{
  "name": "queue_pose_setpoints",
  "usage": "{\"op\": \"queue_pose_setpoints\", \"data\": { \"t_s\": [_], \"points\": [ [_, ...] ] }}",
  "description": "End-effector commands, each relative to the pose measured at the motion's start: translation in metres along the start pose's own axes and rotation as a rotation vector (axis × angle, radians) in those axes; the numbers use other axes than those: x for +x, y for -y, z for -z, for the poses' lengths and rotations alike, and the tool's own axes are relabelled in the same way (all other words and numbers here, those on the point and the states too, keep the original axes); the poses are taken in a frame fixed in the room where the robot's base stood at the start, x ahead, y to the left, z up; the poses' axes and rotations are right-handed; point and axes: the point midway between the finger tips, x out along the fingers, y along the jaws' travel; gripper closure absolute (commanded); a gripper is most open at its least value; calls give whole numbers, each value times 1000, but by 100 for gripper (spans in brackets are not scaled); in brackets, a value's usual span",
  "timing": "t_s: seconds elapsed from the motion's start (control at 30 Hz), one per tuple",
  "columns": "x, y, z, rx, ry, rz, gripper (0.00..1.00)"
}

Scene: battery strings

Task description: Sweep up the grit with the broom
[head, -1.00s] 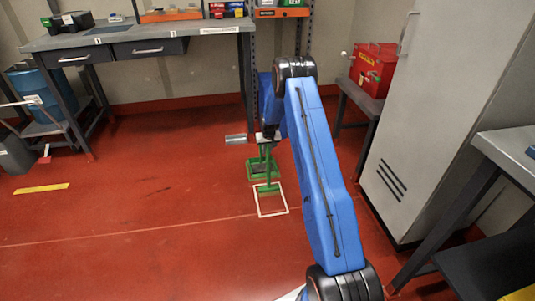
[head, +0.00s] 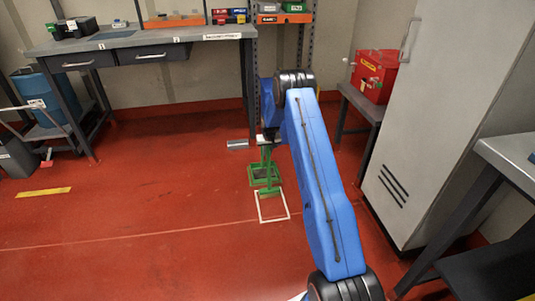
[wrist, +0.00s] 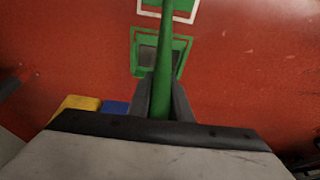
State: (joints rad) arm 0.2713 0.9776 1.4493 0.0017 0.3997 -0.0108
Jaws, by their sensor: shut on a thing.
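The green broom (head: 268,166) stands nearly upright, its head at the upper edge of a white outlined square (head: 287,206) on the red floor. My gripper (wrist: 163,98) is shut on the broom's green handle (wrist: 169,60) in the wrist view. In the head view my gripper (head: 267,138) is partly hidden by my arm. A green tray or dustpan (head: 251,182) with a dark grey inside lies on the floor just beyond the square, partly behind the broom. It also shows in the wrist view (wrist: 135,45). I cannot make out separate grit.
A workbench (head: 150,40) with drawers stands at the back left. A grey cabinet (head: 430,130) stands on the right, with a red box (head: 375,75) on a low stand behind it. A yellow floor strip (head: 43,192) lies at left.

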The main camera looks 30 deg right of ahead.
Motion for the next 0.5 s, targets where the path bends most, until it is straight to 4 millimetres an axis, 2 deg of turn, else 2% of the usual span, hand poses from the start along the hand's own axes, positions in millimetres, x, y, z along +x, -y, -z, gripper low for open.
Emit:
{"op": "queue_pose_setpoints", "data": {
  "t_s": [0.17,0.5],
  "points": [
    [-3,0,0,0,2,0,100],
    [-24,0,7,0,1,0,100]
  ]
}}
